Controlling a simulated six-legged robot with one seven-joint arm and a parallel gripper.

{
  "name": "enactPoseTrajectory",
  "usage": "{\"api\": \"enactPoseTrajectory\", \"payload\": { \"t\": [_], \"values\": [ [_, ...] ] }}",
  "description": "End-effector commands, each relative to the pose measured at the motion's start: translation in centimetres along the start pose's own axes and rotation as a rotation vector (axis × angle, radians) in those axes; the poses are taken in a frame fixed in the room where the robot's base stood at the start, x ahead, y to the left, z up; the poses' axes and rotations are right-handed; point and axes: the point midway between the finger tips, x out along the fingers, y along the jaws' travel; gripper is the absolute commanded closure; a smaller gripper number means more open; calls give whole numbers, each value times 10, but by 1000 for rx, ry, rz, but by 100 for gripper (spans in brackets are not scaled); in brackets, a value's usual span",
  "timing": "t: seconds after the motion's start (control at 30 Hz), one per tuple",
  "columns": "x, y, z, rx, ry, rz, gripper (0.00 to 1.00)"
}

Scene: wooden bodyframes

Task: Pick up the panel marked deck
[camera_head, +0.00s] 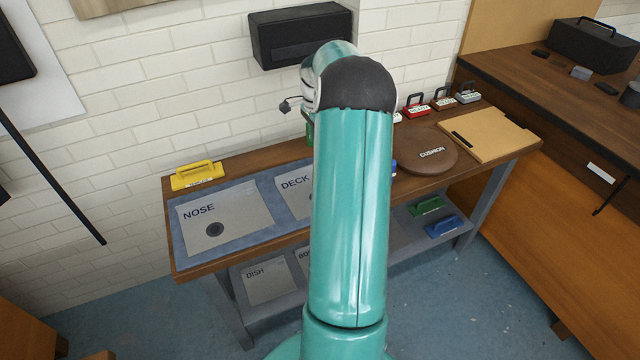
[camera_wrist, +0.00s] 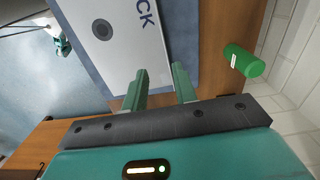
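The deck panel (camera_head: 290,184) is a pale grey plate lettered DECK on the bench's blue mat, beside the nose panel. My arm hides most of it in the head view. In the wrist view the deck panel (camera_wrist: 120,62) shows a dark round spot and the letters "CK". My gripper (camera_wrist: 161,70) is open and empty, its two green fingers apart near the panel's edge. The left finger overlaps the panel in the picture and the right one lies over the mat. I cannot tell their height above it. My gripper is hidden in the head view.
The nose panel (camera_head: 247,206) lies left on the mat (camera_head: 180,240), with a yellow handled block (camera_head: 197,176) behind it. A green labelled object (camera_wrist: 245,62) stands near the wall. More panels (camera_head: 266,284) are on the lower shelf.

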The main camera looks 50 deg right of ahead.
Motion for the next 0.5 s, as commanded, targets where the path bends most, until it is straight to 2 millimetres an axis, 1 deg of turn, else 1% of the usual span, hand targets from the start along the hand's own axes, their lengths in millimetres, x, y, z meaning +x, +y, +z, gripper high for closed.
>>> {"api": "enactPoseTrajectory", "payload": {
  "t": [0.03, 0.13, 0.23, 0.43, 0.5],
  "values": [
    [12, -3, 8, -12, -6, 2, 72],
    [30, -4, 10, -13, -6, 1, 72],
    [42, -2, 8, -12, -4, -1, 72],
    [57, -5, 12, -15, -6, 0, 72],
    [68, -5, 12, -15, -6, 0, 72]
  ]
}}
